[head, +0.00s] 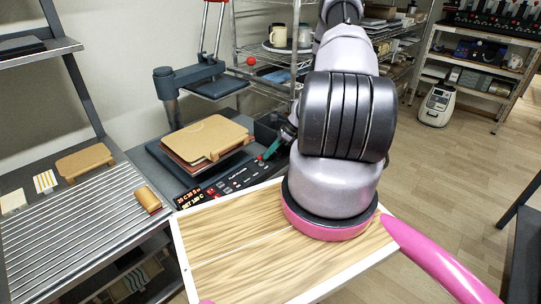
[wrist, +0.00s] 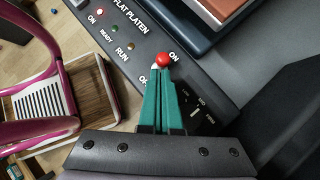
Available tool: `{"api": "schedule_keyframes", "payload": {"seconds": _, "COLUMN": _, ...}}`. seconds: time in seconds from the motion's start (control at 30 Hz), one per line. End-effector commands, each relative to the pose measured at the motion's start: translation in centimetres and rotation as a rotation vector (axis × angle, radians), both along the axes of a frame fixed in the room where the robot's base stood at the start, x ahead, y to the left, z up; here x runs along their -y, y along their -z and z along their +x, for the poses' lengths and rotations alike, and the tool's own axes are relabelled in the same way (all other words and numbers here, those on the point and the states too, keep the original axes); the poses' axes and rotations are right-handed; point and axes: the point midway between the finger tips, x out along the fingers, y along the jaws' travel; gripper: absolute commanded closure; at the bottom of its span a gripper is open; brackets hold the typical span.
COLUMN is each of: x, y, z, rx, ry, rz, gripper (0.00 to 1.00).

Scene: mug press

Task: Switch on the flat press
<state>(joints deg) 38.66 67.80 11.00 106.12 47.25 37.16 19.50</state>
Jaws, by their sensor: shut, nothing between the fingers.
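The flat press (head: 205,80) stands at the back left with its upper plate raised and aside. Its control panel (head: 232,182) has a lit red display. In the wrist view the panel (wrist: 138,22) reads FLAT PLATEN. A red-tipped switch (wrist: 164,59) lies beside its ON label, with the OFF label nearer me. The ON lamp (wrist: 100,12) looks bright; the READY and RUN lamps look dull. My gripper (wrist: 158,76) is shut and empty, its teal fingertips right at the red tip; I cannot tell whether they touch. My gripper (head: 270,152) is partly hidden by my arm in the head view.
Brown boards (head: 207,137) lie on the press's lower plate. A slatted rack (head: 75,225) with small brown pieces is at the left. A wire shelf (head: 270,52) with mugs (head: 278,35) stands behind. Open floor (head: 440,170) is at the right.

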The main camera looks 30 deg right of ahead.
Motion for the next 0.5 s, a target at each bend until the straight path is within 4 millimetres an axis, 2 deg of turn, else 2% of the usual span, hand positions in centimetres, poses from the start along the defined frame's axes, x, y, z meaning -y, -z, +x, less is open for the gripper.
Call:
{"api": "schedule_keyframes", "payload": {"seconds": 0.23, "x": 0.2, "y": -0.1, "z": -0.1, "rx": 0.001, "ry": 0.004, "rz": 0.000, "gripper": 1.00}}
{"api": "schedule_keyframes", "payload": {"seconds": 0.5, "x": 0.2, "y": -1.2, "z": -0.1, "rx": 0.001, "ry": 0.004, "rz": 0.000, "gripper": 1.00}}
